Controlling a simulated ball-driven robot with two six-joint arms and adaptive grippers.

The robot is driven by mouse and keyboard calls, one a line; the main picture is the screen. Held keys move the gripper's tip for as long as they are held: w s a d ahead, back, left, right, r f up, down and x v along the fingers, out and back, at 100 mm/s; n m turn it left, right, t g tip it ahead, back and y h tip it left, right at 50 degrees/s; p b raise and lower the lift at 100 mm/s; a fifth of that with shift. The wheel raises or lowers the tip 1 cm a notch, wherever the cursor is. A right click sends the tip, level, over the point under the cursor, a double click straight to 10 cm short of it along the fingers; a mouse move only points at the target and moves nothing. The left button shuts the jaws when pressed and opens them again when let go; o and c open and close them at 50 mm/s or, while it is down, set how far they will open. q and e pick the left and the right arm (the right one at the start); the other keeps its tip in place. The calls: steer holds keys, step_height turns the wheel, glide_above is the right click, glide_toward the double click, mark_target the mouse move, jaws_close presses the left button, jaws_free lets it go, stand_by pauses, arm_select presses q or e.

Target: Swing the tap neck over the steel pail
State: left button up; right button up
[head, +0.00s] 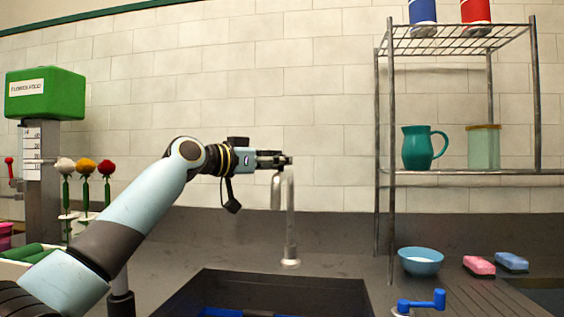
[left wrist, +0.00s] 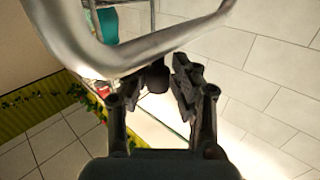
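The steel tap neck (head: 291,215) rises from its base behind the dark sink and bends over at the top, with its short spout end (head: 276,192) pointing down. My left gripper (head: 284,160) is level with the top of the bend and hides part of it. In the left wrist view the bent steel pipe (left wrist: 150,48) crosses close in front of the left gripper's fingers (left wrist: 169,78). The fingers show only a narrow gap; I cannot tell whether they touch the pipe. I see no steel pail, and my right gripper is not in view.
A wire shelf (head: 460,171) with a teal jug (head: 418,148) stands at the right. A blue bowl (head: 420,262), sponges (head: 479,266) and a blue handle (head: 421,302) are on the counter. Flowers (head: 86,168) stand left, behind my arm. The dark sink (head: 270,280) lies in front.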

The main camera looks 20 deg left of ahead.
arm_select(q)
steer(key=shift+o, duration=1.1)
steer(key=shift+a+r, duration=0.1)
steer(key=shift+o, duration=0.5)
steer(key=shift+w, duration=0.1)
steer(key=shift+w+d, duration=0.15)
steer(key=shift+d, duration=0.05)
steer(key=v, duration=1.2)
steer(key=shift+a, duration=0.1)
